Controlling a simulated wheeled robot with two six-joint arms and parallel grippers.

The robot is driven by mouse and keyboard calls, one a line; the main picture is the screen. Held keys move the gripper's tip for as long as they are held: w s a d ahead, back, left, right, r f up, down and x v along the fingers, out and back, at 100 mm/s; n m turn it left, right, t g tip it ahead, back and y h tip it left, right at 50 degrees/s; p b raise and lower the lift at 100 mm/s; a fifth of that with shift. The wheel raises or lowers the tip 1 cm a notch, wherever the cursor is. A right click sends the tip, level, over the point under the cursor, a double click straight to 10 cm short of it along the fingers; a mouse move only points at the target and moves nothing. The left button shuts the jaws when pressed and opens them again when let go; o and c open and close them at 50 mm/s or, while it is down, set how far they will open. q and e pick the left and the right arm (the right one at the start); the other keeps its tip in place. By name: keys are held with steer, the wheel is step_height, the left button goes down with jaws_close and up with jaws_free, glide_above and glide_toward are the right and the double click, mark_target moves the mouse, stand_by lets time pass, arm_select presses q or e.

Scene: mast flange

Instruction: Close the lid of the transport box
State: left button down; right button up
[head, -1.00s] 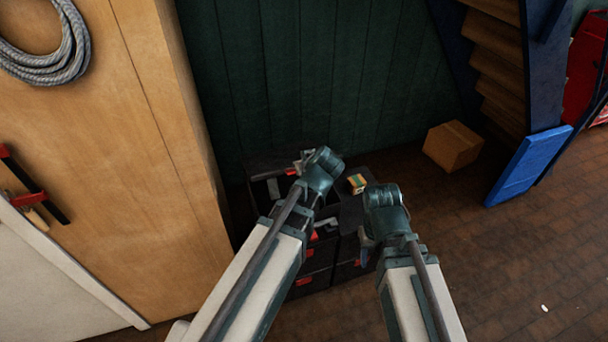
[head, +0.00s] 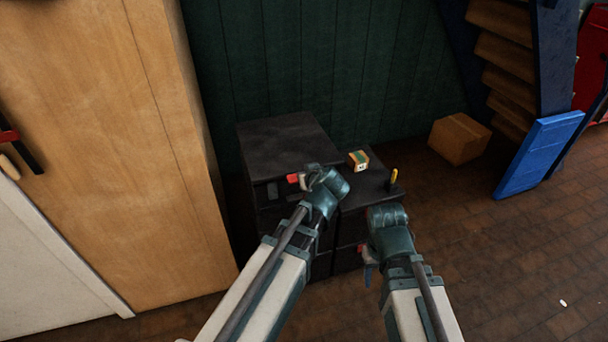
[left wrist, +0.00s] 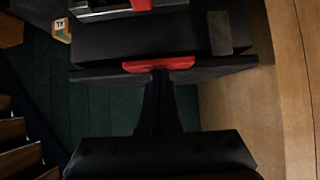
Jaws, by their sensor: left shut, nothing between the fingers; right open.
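The transport box is a black case left of centre in the head view. Its dark lid (head: 285,142) lies across the top, looking level or nearly so; I cannot tell whether it is fully seated. My left gripper (head: 306,180) is shut and empty at the lid's front edge, beside a red latch (head: 293,178). In the left wrist view the fingers (left wrist: 160,85) reach the lid edge near a red latch (left wrist: 158,64); contact is unclear. My right gripper (head: 368,258) is open in front of the neighbouring black case, its fingers partly hidden by its wrist.
A small striped box (head: 357,160) and a yellow-handled item (head: 394,177) rest on the neighbouring black case (head: 372,184). A wooden cabinet (head: 160,150) stands close on the left. A cardboard box (head: 459,138) and blue panel (head: 538,155) are at right. The right floor is mostly clear.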

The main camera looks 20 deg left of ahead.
steer(key=shift+s+d+f+b, duration=0.1)
steer(key=shift+s+f+b, duration=0.05)
steer(key=shift+f+b, duration=0.45)
steer(key=shift+s+d+f+b, duration=0.15)
steer(key=shift+f+b, duration=0.25)
steer(key=shift+f, duration=0.3)
steer(key=shift+a, duration=0.1)
